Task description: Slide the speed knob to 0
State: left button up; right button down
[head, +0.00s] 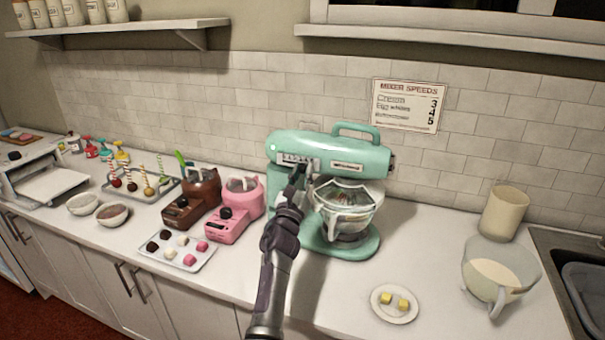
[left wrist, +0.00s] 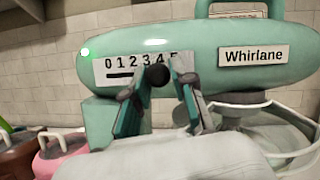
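The speed knob (left wrist: 158,75) is a small black ball on the white speed label (left wrist: 110,64) of the teal stand mixer (head: 350,155). In the left wrist view it sits under about the 4 of the row 0 to 5. The dark slot shows to its left. My left gripper (head: 299,172) is at the label on the mixer's head. Its fingertips (left wrist: 160,82) stand apart, one on each side of the knob; whether either touches it I cannot tell. In the head view the gripper hides the knob. My right gripper is not in view.
A green light (left wrist: 85,52) is lit on the mixer's head. The glass bowl (head: 346,205) is under the head. A plate with yellow cubes (head: 394,303) is front right. A wall sign (head: 406,105) lists mixer speeds.

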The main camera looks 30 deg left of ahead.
aim_at(283, 158)
pick_arm(q)
grip_shut()
jog(key=a, duration=0.2)
jog(key=s+a+b, duration=0.1)
jog(key=a, duration=0.1)
jog(key=a+b, duration=0.1)
jog(key=a, duration=0.1)
jog(key=shift+s+a, duration=0.3)
jog(key=shift+a, duration=0.05)
jog(key=shift+d, duration=0.1)
